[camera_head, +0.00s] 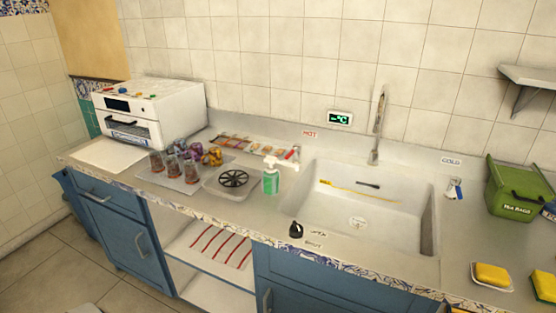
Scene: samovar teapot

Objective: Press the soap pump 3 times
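The soap pump (271,179) is a bottle of green soap with a white pump head. It stands upright on the counter, just left of the sink, with nothing touching its top. Neither of my grippers shows in the head view, so I cannot see whether they are open or shut.
The white sink (360,205) with a tall faucet (377,128) lies right of the bottle. A tray with a black round grate (233,179) stands close on its left, with glasses (173,165) further left. A small black object (296,230) lies near the front edge.

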